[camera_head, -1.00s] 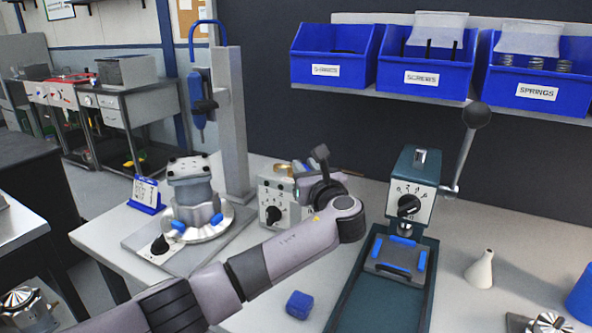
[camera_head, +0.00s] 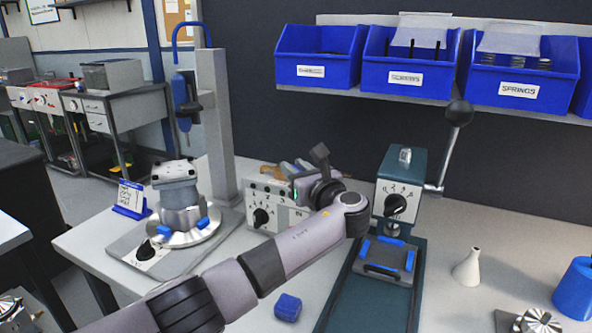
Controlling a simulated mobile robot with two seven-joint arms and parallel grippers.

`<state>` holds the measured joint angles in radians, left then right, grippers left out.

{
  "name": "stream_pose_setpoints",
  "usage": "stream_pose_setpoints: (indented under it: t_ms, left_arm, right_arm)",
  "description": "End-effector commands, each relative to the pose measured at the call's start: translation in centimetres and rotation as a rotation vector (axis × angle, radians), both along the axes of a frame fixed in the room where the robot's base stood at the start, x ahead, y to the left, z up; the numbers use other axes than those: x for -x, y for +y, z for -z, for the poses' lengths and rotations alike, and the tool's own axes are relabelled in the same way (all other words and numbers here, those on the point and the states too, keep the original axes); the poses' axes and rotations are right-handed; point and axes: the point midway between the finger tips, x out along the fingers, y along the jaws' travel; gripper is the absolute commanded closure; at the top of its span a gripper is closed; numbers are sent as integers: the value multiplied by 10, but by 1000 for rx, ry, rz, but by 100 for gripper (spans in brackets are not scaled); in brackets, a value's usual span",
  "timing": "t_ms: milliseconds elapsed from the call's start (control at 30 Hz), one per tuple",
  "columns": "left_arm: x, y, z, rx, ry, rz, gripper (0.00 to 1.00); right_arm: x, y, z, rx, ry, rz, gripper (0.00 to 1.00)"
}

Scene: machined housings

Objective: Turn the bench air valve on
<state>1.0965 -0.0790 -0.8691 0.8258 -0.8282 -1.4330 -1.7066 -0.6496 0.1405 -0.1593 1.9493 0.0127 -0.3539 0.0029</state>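My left arm reaches across the bench from the lower left. My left gripper (camera_head: 297,168) is at the top of a light grey control box (camera_head: 262,193), facing away from me. My own wrist hides most of its fingers, so I cannot tell whether they are open or touching anything. The box has a black numbered dial (camera_head: 262,217) on its front, left of my wrist. The box's right side is partly covered by my arm. I cannot make out the air valve's handle for certain. My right gripper is not in view.
A green press (camera_head: 404,183) with a ball-ended lever (camera_head: 447,150) stands just right of my wrist. A metal housing (camera_head: 180,200) sits on a fixture to the left. A blue block (camera_head: 288,307), a white bottle (camera_head: 468,268) and a blue container (camera_head: 577,288) are on the bench. Blue bins (camera_head: 318,54) hang above.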

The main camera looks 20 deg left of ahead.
Motion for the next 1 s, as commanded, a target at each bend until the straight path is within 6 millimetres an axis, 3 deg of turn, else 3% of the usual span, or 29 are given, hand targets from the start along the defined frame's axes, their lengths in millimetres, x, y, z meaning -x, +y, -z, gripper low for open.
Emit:
stream_pose_setpoints:
  t_ms: [67, 433, 1000]
  left_arm:
    - [0, 0, 1, 1, 1, 1, 54]
    - [3, -3, 0, 1, -1, 2, 54]
    - [51, -49, 0, 1, 1, 1, 54]
  right_arm:
    - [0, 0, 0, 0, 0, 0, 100]
    - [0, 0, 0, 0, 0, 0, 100]
    - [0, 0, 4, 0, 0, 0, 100]
